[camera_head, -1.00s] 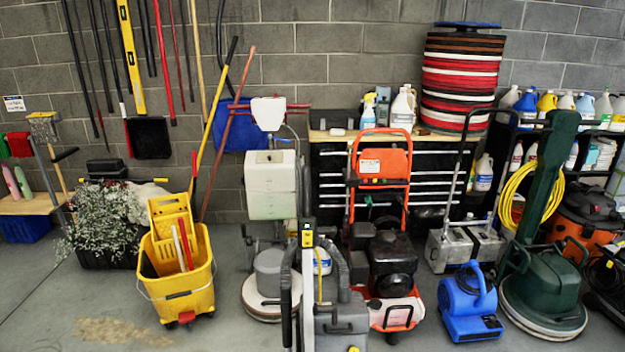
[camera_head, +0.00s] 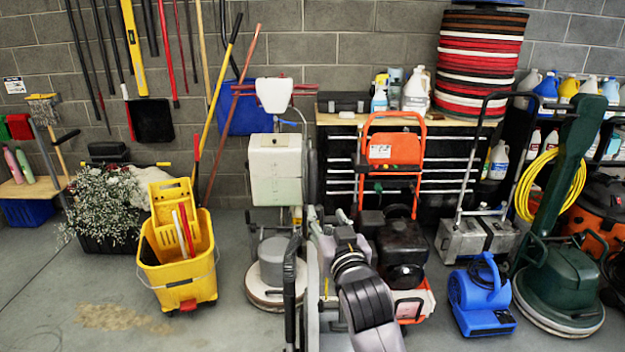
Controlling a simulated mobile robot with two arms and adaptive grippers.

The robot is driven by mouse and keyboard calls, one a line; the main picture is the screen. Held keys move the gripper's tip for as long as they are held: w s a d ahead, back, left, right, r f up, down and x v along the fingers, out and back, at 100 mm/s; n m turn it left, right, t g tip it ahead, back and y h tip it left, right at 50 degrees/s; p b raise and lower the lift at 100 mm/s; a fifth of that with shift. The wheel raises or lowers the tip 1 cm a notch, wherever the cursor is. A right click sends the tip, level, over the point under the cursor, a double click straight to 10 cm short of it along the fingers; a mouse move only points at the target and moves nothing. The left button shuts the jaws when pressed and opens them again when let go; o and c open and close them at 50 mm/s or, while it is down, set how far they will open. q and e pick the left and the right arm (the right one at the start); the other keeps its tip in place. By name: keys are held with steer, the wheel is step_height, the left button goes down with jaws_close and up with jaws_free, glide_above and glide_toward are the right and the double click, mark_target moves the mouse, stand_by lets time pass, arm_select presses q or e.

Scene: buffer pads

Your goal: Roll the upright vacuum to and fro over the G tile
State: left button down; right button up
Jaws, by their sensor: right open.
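The upright vacuum stands at bottom centre in the head view. Its black side handle or hose (camera_head: 290,290) and pale upright column (camera_head: 312,300) show, while its lower body is cut off by the frame or hidden behind my arm. My right gripper (camera_head: 328,222) reaches up from the bottom edge, in front of the vacuum's upper part. It is open; I cannot tell whether it touches the vacuum. My grey and black right wrist covers the vacuum's right side. My left gripper is not in view. No G tile shows.
A yellow mop bucket (camera_head: 182,268) stands left on grey floor. Behind are a floor machine with a white tank (camera_head: 275,170), an orange-framed machine (camera_head: 393,150) and a bench (camera_head: 452,122). A blue blower (camera_head: 482,302) and green floor machine (camera_head: 560,285) stand right. Bare floor lies front left.

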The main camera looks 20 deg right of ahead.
mark_target(314, 178)
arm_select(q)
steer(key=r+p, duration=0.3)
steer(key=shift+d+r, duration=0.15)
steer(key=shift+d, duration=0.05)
arm_select(e)
steer(key=w, duration=0.5)
steer(key=w+d+r, duration=0.1)
steer(key=w, duration=0.5)
steer(key=w+d+r, duration=0.1)
steer(key=w, duration=0.4)
steer(key=shift+w, duration=0.4)
steer(key=shift+c, duration=0.5)
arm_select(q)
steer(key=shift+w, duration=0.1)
arm_select(e)
steer(key=shift+a, duration=0.1)
jaws_close()
steer(key=shift+f, duration=0.1)
